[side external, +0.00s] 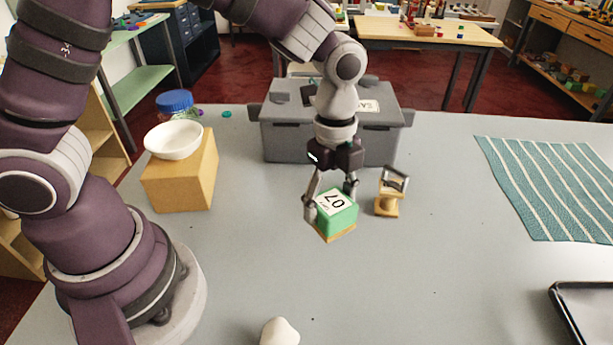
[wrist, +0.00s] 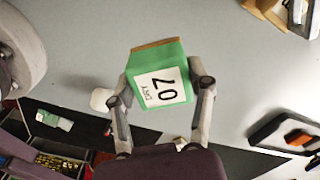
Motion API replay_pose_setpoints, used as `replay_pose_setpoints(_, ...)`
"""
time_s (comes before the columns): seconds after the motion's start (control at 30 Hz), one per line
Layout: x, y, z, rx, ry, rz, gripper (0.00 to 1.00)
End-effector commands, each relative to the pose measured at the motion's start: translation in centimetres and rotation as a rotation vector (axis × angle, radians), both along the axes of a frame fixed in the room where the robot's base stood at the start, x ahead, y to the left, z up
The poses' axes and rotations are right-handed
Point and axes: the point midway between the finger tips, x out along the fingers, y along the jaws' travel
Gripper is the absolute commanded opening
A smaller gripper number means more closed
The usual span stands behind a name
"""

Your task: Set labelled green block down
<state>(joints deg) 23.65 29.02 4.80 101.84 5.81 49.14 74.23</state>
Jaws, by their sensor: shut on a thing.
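A grey lidded bin (side external: 285,140) stands close behind. A small wooden stand (side external: 388,205) is just right of the block. A tan box (side external: 180,180) bears a white bowl (side external: 174,140) at left. A striped teal cloth (side external: 550,190) and black tray (side external: 560,305) are right. Front counter is mostly clear.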

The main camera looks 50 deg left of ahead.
Motion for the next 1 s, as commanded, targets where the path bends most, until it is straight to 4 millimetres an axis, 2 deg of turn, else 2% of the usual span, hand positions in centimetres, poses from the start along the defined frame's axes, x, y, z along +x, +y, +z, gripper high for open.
replay_pose_setpoints(0.03,0.5,-2.6,0.4,0.0,-0.003,-0.121,0.23)
replay_pose_setpoints(0.1,0.7,-5.8,1.0,0.003,-0.005,-0.279,0.23)
replay_pose_setpoints(0.2,0.3,-9.5,1.8,0.01,-0.009,-0.465,0.23)
replay_pose_setpoints(0.3,-0.4,-11.8,2.3,0.016,-0.013,-0.584,0.23)
replay_pose_setpoints(0.37,-0.6,-12.6,2.4,0.018,-0.014,-0.623,0.23)
replay_pose_setpoints(0.43,-0.8,-13.0,1.6,0.021,-0.011,-0.646,0.23)
replay_pose_setpoints(0.6,-0.9,-12.9,-2.4,0.023,-0.01,-0.649,0.23)
replay_pose_setpoints(0.83,-0.8,-12.9,-6.5,0.021,-0.012,-0.646,0.23)
replay_pose_setpoints(1.0,-0.8,-13.0,-7.5,0.019,-0.017,-0.645,0.23)
